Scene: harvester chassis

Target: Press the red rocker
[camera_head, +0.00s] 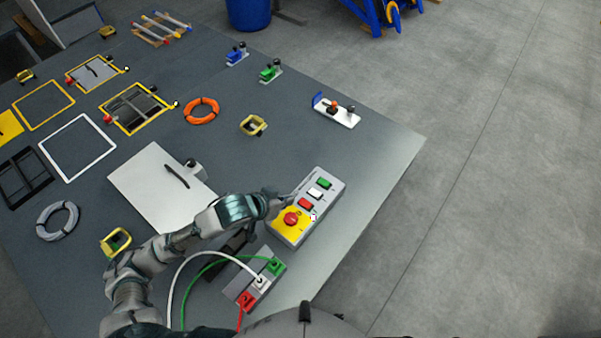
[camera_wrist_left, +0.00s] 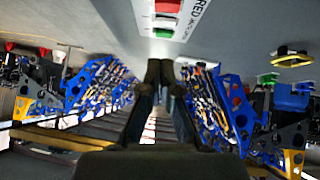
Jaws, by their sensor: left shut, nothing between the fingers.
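The red rocker (camera_head: 305,204) is on a grey control box (camera_head: 329,188), between a white rocker (camera_head: 315,194) and a red mushroom button on a yellow plate. A green rocker (camera_head: 324,183) is at the far end. My left gripper (camera_head: 302,184) is shut and empty, over the left side of the box, near the white and red rockers. In the left wrist view the shut fingers (camera_wrist_left: 160,68) point at the box, and the red rocker (camera_wrist_left: 167,6) is at the top edge, partly cut off. Contact with the box cannot be told. My right gripper is not in view.
The red mushroom button (camera_head: 291,218) is close beside the red rocker. A socket block (camera_head: 252,281) with green, white and red cables lies nearer to me. A white panel (camera_head: 150,190) lies left of the box. The table is clear right of the box.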

